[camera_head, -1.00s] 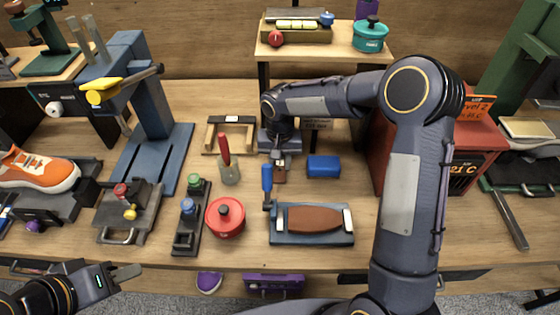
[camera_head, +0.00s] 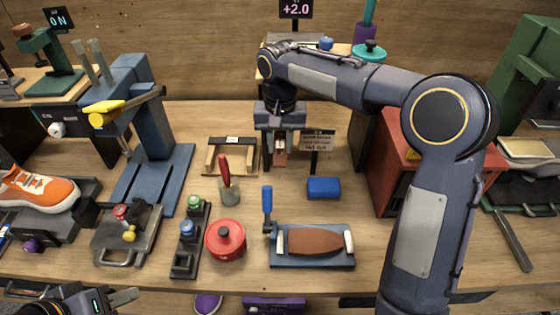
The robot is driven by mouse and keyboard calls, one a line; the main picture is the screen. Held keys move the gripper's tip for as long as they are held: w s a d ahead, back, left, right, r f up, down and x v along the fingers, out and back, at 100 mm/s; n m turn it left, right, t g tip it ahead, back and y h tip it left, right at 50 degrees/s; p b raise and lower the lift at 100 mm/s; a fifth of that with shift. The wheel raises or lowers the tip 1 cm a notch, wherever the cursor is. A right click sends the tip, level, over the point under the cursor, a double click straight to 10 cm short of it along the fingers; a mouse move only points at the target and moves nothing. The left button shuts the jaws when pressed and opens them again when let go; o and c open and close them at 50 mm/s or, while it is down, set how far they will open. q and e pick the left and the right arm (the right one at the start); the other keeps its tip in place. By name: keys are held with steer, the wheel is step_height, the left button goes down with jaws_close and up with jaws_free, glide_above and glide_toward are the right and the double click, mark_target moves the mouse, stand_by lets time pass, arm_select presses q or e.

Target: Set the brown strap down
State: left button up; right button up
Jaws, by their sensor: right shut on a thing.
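My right gripper (camera_head: 280,148) points down at the back middle of the table, shut on a small reddish-brown piece (camera_head: 280,158), apparently the brown strap. Most of it is hidden between the fingers, and I cannot tell whether its lower end touches anything. A larger brown pad (camera_head: 314,241) lies on a blue clamp tray (camera_head: 312,260) nearer the front. My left gripper (camera_head: 125,297) is low at the front left, away from these things; its finger gap is not clear.
A wooden frame (camera_head: 231,157) stands left of my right gripper and a small sign (camera_head: 318,142) right of it. A blue block (camera_head: 324,187), a red pot (camera_head: 225,240) and a red box (camera_head: 392,170) stand nearby. A raised shelf is behind.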

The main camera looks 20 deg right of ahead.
mark_target(280, 149)
step_height(280, 149, up, 4)
steer(key=shift+f, duration=0.2)
steer(key=s+a+b, duration=0.1)
steer(key=s+a, duration=0.1)
steer(key=s, duration=0.6)
steer(key=s+a+b, duration=0.2)
steer(key=s+a, duration=0.1)
steer(key=s, duration=0.6)
steer(key=shift+s+f, duration=0.2)
steer(key=shift+f, duration=0.1)
